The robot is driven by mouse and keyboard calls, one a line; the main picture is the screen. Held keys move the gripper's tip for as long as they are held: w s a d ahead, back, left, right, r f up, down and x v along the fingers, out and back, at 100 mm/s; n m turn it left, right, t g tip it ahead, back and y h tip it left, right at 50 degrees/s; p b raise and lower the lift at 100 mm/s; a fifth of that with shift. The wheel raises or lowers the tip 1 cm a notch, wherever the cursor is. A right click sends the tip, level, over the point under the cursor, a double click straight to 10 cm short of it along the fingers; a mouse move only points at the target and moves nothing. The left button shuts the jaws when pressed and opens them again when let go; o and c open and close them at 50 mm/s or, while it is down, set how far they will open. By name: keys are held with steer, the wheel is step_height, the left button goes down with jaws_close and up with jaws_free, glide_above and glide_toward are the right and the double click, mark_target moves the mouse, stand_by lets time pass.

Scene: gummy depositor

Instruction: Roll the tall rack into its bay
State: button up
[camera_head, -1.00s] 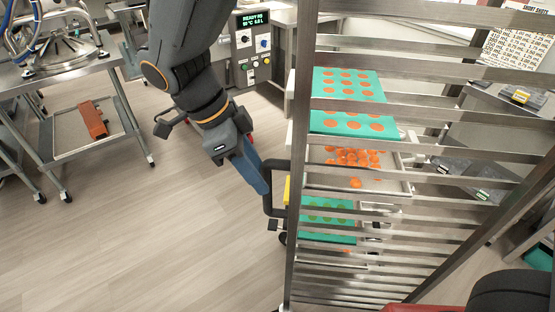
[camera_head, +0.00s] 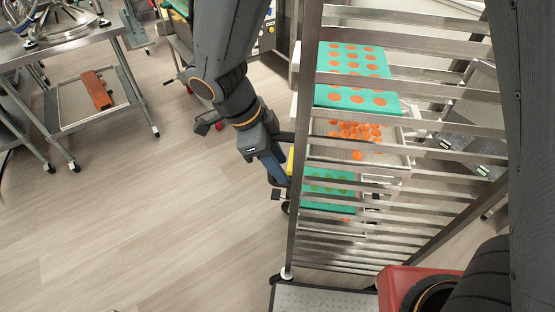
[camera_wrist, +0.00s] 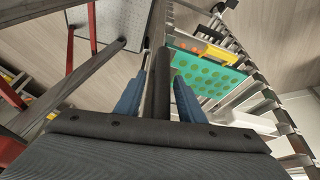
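The tall rack (camera_head: 299,180) is a metal frame with many slanting side rails, standing upright close in front of me. It carries teal trays with orange gummies (camera_head: 350,98), a tray of loose orange pieces (camera_head: 358,154) and a lower tray with green ones (camera_head: 325,186). A dark handle (camera_head: 284,137) sticks out from its left post. My gripper (camera_head: 281,178) is at this handle. In the wrist view its two blue fingers (camera_wrist: 158,95) lie on either side of the dark handle bar (camera_wrist: 161,70) and appear closed on it. I cannot clearly make out the bay.
A treaded grey plate (camera_head: 325,298) lies on the floor by the rack's near foot. A red part (camera_head: 400,284) is at the bottom right. A steel table (camera_head: 60,47) with a lower shelf stands at left. The wooden floor (camera_head: 150,220) between is clear.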

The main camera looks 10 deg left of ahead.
steer(key=shift+c, duration=0.2)
jaws_close()
stand_by(1.1)
steer(key=shift+a, duration=0.1)
